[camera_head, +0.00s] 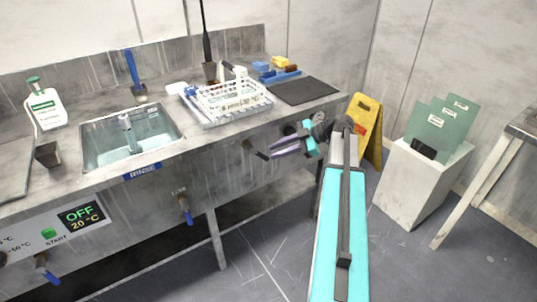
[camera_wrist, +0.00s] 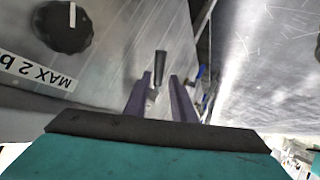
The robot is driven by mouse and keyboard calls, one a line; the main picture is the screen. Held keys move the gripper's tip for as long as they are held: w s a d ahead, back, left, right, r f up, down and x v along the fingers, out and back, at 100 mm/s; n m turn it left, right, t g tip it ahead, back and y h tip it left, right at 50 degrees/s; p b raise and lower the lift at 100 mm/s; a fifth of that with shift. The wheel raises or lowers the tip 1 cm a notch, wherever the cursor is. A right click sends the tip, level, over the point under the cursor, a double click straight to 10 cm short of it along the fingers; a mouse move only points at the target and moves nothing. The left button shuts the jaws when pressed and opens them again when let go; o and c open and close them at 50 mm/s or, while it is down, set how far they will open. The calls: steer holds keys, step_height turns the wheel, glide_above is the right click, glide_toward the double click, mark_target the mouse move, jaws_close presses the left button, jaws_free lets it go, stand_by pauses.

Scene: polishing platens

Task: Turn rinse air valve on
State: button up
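A small dark lever handle (camera_wrist: 160,68) on the metal front panel stands between my finger tips in the wrist view. I take it for the rinse air valve, but no label naming it is readable. In the head view, a dark piece (camera_head: 261,154) just left of my fingers seems to be the same lever. My gripper (camera_wrist: 160,82) has its two purple fingers apart, one on each side of the lever. I cannot tell whether either finger touches it. In the head view my gripper (camera_head: 277,149) is at the bench's front, below the worktop edge.
A black knob (camera_wrist: 63,26) with a white mark sits beside a "MAX 2 b" label (camera_wrist: 36,71). Blue-handled valves (camera_head: 184,208) hang under the sink (camera_head: 131,137), left of my gripper. A white basket (camera_head: 233,98) stands on the worktop above. A yellow sign (camera_head: 366,130) stands to the right.

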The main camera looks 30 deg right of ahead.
steer(key=v, duration=0.6)
steer(key=shift+s+d, duration=0.2)
steer(key=shift+d, duration=0.05)
steer(key=shift+r, duration=0.1)
steer(key=shift+a, duration=0.15)
jaws_close()
steer(key=s+a+f+m+g+h, duration=0.1)
steer(key=s+a+f+m+g, duration=0.15)
steer(key=a+f, duration=0.7)
steer(key=s+a+f+m+g+h, duration=0.15)
steer(key=a+f+m, duration=0.35)
steer(key=f, duration=0.7)
steer(key=s+a+f+m+g, duration=0.1)
steer(key=a+f+m+g, duration=0.15)
steer(key=a+f, duration=0.75)
steer(key=s+a+f+m+g+h, duration=0.2)
steer(key=s+a+f, duration=0.3)
steer(key=s+f, duration=0.4)
steer(key=s+a+f+m+g+h, duration=0.2)
steer(key=s+a+f+h, duration=0.3)
steer(key=s+f, duration=0.5)
steer(key=s+g, duration=0.1)
steer(key=s, duration=0.4)
steer(key=shift+f+g, duration=0.2)
steer(key=shift+g, duration=0.15)
steer(key=shift+d, duration=0.15)
